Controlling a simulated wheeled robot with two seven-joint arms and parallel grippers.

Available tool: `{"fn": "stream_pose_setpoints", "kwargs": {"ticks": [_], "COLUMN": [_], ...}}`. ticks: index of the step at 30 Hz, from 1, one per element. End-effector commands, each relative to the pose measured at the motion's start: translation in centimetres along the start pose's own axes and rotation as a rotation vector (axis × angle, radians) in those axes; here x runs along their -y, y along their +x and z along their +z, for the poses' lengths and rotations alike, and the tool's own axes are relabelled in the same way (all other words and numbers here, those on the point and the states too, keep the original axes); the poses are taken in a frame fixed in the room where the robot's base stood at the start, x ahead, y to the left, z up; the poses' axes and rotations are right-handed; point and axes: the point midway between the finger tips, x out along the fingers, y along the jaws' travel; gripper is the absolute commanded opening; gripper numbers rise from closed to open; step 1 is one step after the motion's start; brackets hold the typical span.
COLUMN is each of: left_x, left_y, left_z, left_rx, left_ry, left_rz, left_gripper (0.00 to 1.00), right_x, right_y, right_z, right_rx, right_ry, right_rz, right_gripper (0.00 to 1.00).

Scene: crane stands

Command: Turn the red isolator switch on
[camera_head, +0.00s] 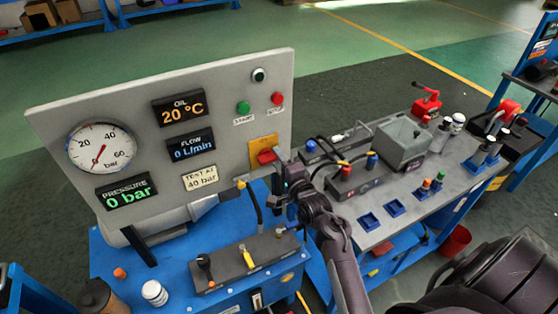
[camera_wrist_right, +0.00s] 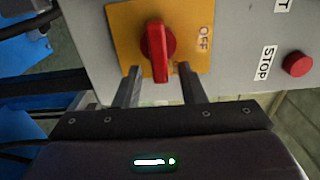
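The red isolator switch (camera_head: 266,156) sits on a yellow plate (camera_head: 263,142) at the lower right of the grey panel. In the right wrist view the red handle (camera_wrist_right: 158,50) stands nearly upright in the picture, on its yellow plate (camera_wrist_right: 190,20) beside the word OFF. My right gripper (camera_head: 279,160) is at the panel, close to the switch. In the right wrist view its two fingers (camera_wrist_right: 158,75) are apart, one on each side of the handle's lower end. I cannot tell whether they touch it. My left gripper is not in view.
The grey panel (camera_head: 225,85) carries a pressure gauge (camera_head: 101,147), displays, a green button (camera_head: 243,108) and a red stop button (camera_head: 277,98). It also shows the stop button in the right wrist view (camera_wrist_right: 296,64). A valve block (camera_head: 248,262) stands below; a grey bench (camera_head: 385,205) lies right.

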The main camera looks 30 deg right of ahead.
Motion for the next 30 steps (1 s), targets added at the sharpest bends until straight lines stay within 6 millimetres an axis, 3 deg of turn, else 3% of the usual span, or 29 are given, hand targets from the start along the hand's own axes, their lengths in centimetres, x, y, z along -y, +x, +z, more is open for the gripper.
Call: {"fn": "stream_pose_setpoints", "kwargs": {"ticks": [8,21,30], "left_x": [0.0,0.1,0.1], "left_y": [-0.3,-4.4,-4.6], "left_z": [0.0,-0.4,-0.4], "left_rx": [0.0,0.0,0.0], "left_ry": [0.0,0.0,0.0], "left_rz": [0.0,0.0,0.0], "left_gripper": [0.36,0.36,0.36], "right_x": [0.1,0.3,0.0], "right_y": [-0.3,-6.8,-7.8], "right_z": [0.0,0.0,0.0], "right_rx": [0.0,0.0,0.0], "right_ry": [-0.001,0.0,0.0], "right_rz": [0.002,0.003,0.0], "right_gripper": [0.36,0.36,0.36]}}
